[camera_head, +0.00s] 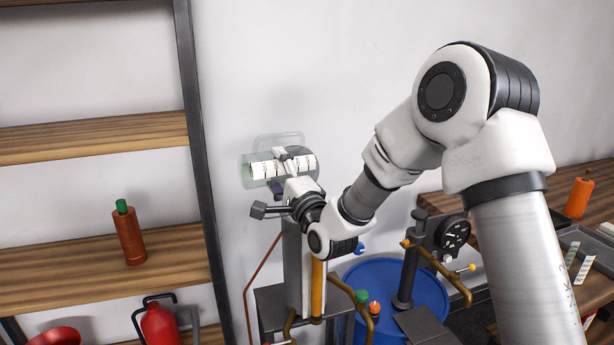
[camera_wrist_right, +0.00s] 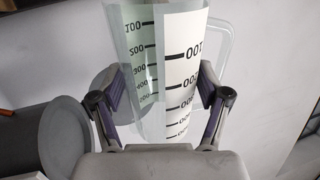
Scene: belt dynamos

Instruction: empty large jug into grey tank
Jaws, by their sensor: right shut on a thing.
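The large jug (camera_head: 256,169) is clear, with a white measuring scale and a handle. In the head view it is tipped onto its side in front of the wall, handle up. My right gripper (camera_head: 281,169) is shut on it. In the wrist view the jug (camera_wrist_right: 140,35) sits between the two fingers of the gripper (camera_wrist_right: 158,88), its scale facing the camera. I cannot tell whether liquid is inside. A tall grey body, perhaps the grey tank (camera_head: 291,262), stands below the jug; my wrist partly covers it. My left gripper is not in view.
A blue drum (camera_head: 375,275) and a dark stand with a gauge (camera_head: 453,232) are right of the grey body. A wooden bench (camera_head: 590,180) is at right.

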